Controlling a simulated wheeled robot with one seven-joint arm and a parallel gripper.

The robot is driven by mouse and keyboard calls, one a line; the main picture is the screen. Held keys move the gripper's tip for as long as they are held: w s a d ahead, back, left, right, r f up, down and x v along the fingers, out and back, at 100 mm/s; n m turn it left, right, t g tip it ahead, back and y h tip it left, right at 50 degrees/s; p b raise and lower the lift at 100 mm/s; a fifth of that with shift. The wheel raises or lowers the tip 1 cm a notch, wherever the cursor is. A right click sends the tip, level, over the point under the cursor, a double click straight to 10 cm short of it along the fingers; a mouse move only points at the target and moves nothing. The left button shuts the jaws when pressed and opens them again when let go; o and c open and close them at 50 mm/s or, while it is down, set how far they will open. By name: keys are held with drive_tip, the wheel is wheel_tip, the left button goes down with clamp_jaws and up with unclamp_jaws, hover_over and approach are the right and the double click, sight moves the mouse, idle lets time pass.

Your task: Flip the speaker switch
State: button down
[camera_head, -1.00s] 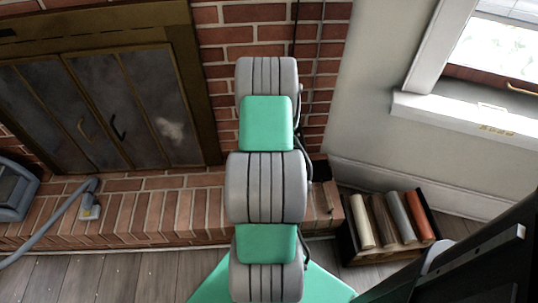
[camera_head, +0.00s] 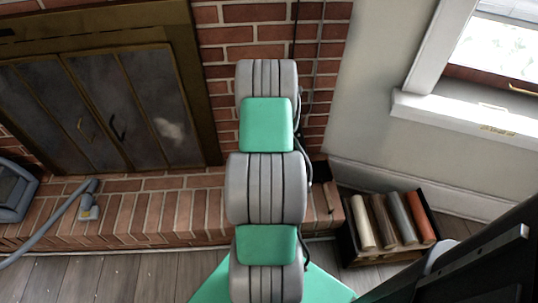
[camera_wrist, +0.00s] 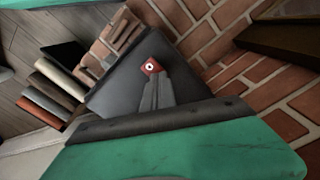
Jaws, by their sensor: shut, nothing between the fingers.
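In the wrist view, the speaker (camera_wrist: 118,78) is a dark box on the brick ledge. A red switch (camera_wrist: 150,66) with a pale round mark sits on it. My gripper (camera_wrist: 156,78) is shut, with its grey fingers together and empty. Its tips appear right beside the red switch's lower edge; I cannot tell whether they touch it. In the head view my own arm hides the gripper and the switch.
The brick hearth (camera_head: 150,215) runs below the fireplace doors (camera_head: 110,110). A crate (camera_head: 348,235) with several rolled items stands on the floor at right. A blue-grey vacuum (camera_head: 15,190) with a hose is at left. A window (camera_head: 500,60) is at upper right.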

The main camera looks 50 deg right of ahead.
wheel_tip(320, 180, up, 7)
drive_tip(key=p, duration=0.4)
drive_tip(key=shift+f, duration=0.1)
drive_tip(key=w+a+r+n+t+p, duration=0.1)
drive_tip(key=w+a+r+n+p, duration=0.3)
drive_tip(key=a+r, duration=0.7)
drive_tip(key=w+a+r+n+p, duration=0.35)
drive_tip(key=a+r, duration=0.55)
drive_tip(key=r, duration=0.3)
drive_tip(key=s+a+r+n+t+p, duration=0.1)
drive_tip(key=s+a+r+n+p, duration=0.2)
drive_tip(key=a+r, duration=0.3)
drive_tip(key=s+a+r+n+t+p, duration=0.1)
drive_tip(key=s+a+r+n+p, duration=0.2)
drive_tip(key=a, duration=1.2)
drive_tip(key=s+r+n, duration=0.2)
drive_tip(key=s+r, duration=0.1)
drive_tip(key=r, duration=0.1)
drive_tip(key=shift+r+p, duration=0.25)
drive_tip(key=shift+p, duration=0.15)
